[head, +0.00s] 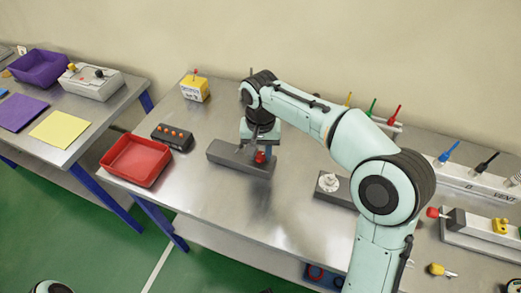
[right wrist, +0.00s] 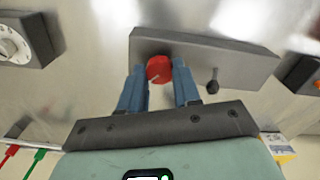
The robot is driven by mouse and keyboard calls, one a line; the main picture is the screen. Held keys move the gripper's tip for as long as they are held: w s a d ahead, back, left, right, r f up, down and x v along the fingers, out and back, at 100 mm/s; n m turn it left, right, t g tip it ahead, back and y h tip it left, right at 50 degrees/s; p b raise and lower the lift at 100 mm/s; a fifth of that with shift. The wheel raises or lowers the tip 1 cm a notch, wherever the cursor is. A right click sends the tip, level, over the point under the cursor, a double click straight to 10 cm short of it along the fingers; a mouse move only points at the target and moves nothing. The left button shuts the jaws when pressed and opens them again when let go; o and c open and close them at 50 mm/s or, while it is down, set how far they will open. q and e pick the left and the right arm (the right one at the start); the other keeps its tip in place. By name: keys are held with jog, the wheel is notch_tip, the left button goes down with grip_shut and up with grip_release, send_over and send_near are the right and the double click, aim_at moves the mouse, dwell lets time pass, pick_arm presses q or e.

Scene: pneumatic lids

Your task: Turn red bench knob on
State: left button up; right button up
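The red knob (head: 261,157) sits on a dark grey block (head: 228,153) on the steel bench in the head view. In the right wrist view the red knob (right wrist: 159,67) is between the two blue fingers of my right gripper (right wrist: 160,78), on the grey block's face (right wrist: 225,62). The fingertips lie against its two sides, with no clear gap showing. A pale mark on the knob points to the lower left in that view. A small dark lever (right wrist: 212,86) is beside it. In the head view my right gripper (head: 262,143) is mostly hidden by its wrist. My left gripper is out of view.
A dark box with orange buttons (head: 172,136) and a red tray (head: 136,160) stand left of the block. A yellow box (head: 194,88) is behind. A white dial (head: 329,182) sits to the right. Bare bench lies in front of the block.

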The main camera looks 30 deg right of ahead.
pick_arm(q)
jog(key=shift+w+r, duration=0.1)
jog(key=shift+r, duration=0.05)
pick_arm(e)
jog(key=shift+n, duration=0.3)
jog(key=n+p, duration=0.2)
jog(key=n, duration=0.1)
jog(key=shift+r, duration=0.1)
jog(key=n+p, duration=0.2)
jog(key=n, duration=0.2)
jog(key=shift+n, duration=0.4)
jog(key=n+p, duration=0.1)
jog(key=n, duration=0.3)
jog(key=shift+n+p, duration=0.3)
jog(key=shift+p, duration=0.05)
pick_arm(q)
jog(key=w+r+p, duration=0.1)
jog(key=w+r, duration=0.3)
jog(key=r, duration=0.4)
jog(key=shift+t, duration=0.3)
pick_arm(e)
jog(key=n, duration=0.4)
jog(key=shift+n, duration=0.4)
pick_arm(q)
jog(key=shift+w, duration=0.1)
pick_arm(e)
jog(key=shift+n, duration=0.3)
jog(key=o, duration=1.1)
jog(key=shift+c, duration=0.2)
